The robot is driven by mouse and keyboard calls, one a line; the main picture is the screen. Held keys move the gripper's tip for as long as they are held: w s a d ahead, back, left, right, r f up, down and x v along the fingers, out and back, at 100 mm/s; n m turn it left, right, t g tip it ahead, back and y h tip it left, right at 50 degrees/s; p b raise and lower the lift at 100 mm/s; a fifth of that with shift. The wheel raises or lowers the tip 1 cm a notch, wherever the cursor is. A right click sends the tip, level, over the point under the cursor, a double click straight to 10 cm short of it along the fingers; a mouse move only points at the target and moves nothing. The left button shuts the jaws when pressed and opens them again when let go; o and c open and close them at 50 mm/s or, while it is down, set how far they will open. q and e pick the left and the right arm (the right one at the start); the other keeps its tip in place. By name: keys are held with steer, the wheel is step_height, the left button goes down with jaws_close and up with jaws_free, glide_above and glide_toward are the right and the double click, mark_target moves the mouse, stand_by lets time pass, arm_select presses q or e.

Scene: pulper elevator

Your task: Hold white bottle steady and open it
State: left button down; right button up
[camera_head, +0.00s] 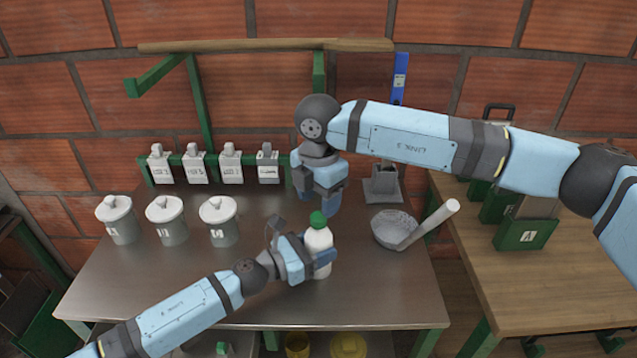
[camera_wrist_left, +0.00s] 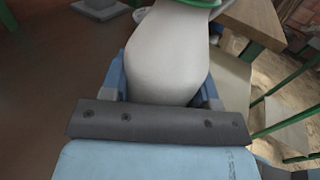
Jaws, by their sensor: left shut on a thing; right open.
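The white bottle (camera_head: 319,241) stands upright on the metal table, with its green cap (camera_head: 318,219) on top. My left gripper (camera_head: 310,262) is shut around the bottle's body from the left. In the left wrist view the white bottle (camera_wrist_left: 168,55) fills the space between the fingers, and only the edge of the green cap (camera_wrist_left: 200,3) shows at the top. My right gripper (camera_head: 325,195) is open and empty. It points down above the table, a little behind and above the cap, apart from it.
Three lidded grey pots (camera_head: 170,222) stand at the left of the metal table (camera_head: 150,285). A grey bowl (camera_head: 396,232) with a white handle-like rod lies at the right. Several white labelled containers (camera_head: 195,166) line the back. A wooden table (camera_head: 545,270) with green boxes (camera_head: 525,234) stands at right.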

mark_target(319, 216)
steer(key=shift+f, duration=2.05)
steer(key=c, duration=0.9)
steer(key=shift+c, duration=0.2)
